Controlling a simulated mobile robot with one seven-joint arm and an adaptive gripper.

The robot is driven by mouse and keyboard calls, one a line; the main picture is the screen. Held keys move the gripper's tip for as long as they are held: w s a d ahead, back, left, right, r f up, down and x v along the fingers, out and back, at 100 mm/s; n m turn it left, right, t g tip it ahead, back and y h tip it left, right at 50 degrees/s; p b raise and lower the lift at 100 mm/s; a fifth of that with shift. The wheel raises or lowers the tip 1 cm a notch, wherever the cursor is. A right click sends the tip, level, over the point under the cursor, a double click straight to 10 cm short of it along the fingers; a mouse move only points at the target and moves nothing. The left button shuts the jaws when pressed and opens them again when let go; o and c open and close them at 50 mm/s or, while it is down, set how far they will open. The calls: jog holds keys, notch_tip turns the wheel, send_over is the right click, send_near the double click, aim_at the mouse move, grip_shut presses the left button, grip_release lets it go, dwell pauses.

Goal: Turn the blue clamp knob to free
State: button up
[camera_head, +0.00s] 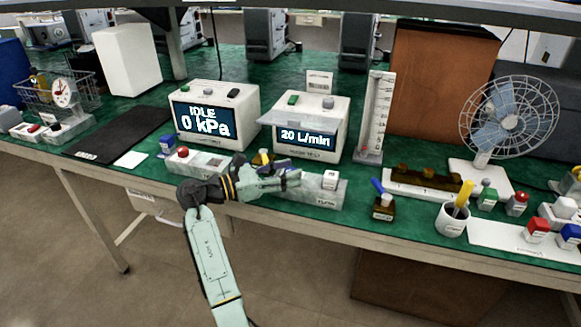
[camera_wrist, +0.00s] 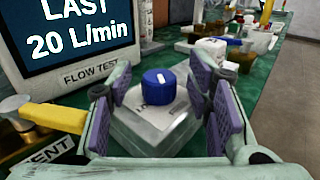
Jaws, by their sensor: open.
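The blue clamp knob (camera_wrist: 158,90) shows in the wrist view on a pale grey block (camera_wrist: 140,128). A short white mark is on its top. My gripper (camera_wrist: 170,100) is open, with one purple-padded finger to the left of the knob and the other to the right. A gap shows between the knob and each finger, so it is not held. In the head view my gripper (camera_head: 291,181) reaches right over the front block (camera_head: 318,200), and the knob is hidden there.
The flow test box (camera_head: 308,125) stands behind my gripper, reading 20 L/min. A yellow lever (camera_wrist: 50,117) with a vent label is just left of my fingers. A small white item (camera_head: 330,180) sits on the block's right end.

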jog(key=shift+w+d, duration=0.25)
jog(key=shift+d, duration=0.35)
jog(key=shift+c, duration=0.5)
grip_shut()
